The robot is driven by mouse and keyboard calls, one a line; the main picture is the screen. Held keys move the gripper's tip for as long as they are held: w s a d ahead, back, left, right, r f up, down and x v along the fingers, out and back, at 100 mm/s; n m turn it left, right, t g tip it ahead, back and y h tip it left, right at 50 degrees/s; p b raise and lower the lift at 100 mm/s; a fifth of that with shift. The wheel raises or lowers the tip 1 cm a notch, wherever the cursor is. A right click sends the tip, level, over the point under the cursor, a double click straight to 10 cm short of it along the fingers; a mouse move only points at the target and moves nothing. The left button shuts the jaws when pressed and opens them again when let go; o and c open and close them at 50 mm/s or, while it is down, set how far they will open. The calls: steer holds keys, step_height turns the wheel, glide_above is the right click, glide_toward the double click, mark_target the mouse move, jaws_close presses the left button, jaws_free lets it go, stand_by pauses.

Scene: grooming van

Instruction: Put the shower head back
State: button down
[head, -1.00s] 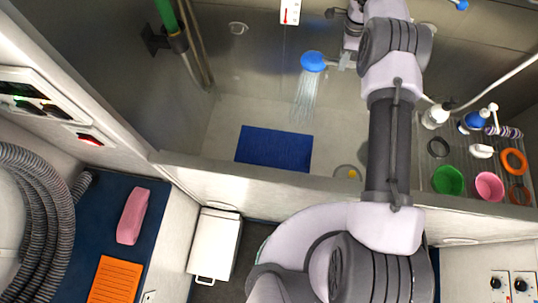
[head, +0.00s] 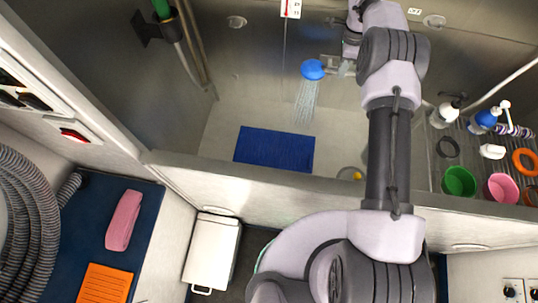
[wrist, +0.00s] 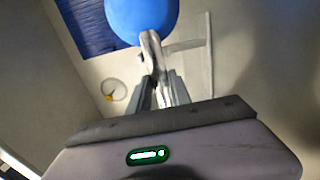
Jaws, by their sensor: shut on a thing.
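The shower head (head: 313,69) is round and blue, and water sprays down from it into the tub. My gripper (head: 345,68) is shut on its pale handle and holds it in the air over the tub. In the wrist view the blue shower head (wrist: 141,14) is at the top, with its handle between the fingers of my gripper (wrist: 158,88). A green-topped fixture (head: 161,10) with a dark bracket (head: 150,27) is on the left wall; I cannot tell whether it is the shower head's holder.
A blue mat (head: 274,149) lies on the tub floor, with a drain (head: 350,174) to its right. A rack at right holds bottles, a green cup (head: 459,182) and a pink cup (head: 501,188). The tub's front wall (head: 250,185) runs between me and the basin.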

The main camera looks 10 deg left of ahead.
steer(key=shift+f+b, duration=0.2)
steer(key=shift+b, duration=0.1)
steer(key=c, duration=1.1)
jaws_free()
step_height(320, 180, up, 18)
steer(key=p, duration=0.3)
steer(key=shift+f+p, duration=0.2)
steer(key=shift+p, duration=0.2)
